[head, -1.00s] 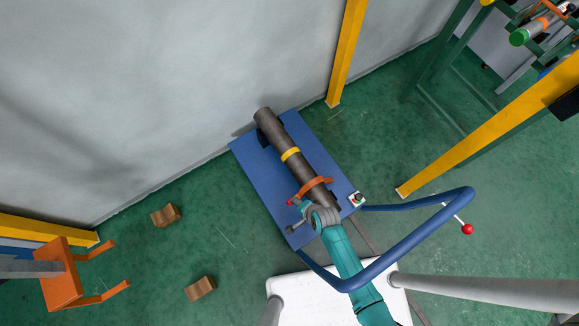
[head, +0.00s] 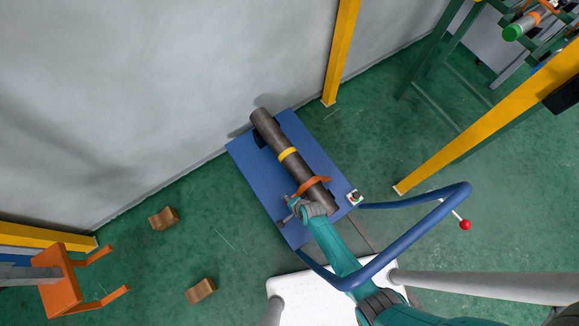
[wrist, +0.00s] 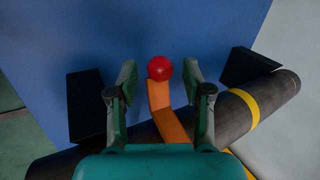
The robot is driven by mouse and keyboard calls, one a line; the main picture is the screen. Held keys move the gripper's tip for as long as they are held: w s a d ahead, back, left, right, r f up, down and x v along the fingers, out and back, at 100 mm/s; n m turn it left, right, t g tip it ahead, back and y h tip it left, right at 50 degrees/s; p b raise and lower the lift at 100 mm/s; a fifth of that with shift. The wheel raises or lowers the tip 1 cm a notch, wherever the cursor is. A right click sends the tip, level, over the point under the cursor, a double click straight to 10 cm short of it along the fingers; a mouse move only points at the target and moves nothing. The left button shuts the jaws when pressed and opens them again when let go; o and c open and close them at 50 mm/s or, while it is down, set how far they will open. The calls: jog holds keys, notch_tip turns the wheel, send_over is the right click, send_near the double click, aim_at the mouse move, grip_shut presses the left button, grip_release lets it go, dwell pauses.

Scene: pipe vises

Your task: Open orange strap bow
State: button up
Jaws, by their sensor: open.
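The orange strap bow (head: 314,186) lies across the dark pipe (head: 270,128) near its lower end. In the wrist view the bow is an orange bar (wrist: 168,115) that ends in a red ball (wrist: 160,67). My gripper (wrist: 158,76) is open, with one finger on each side of the bar and ball. A gap shows on both sides of the ball. In the head view my gripper (head: 291,208) is at the strap's left end and hides the ball.
The pipe lies on a blue plate (head: 250,165) with black supports and carries a yellow band (head: 287,153). A blue tubular rail (head: 420,226) with a red-knobbed lever (head: 465,225) is at right. Brown blocks (head: 163,218) lie on the green floor. A yellow post (head: 340,60) stands behind.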

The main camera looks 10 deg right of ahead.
grip_shut()
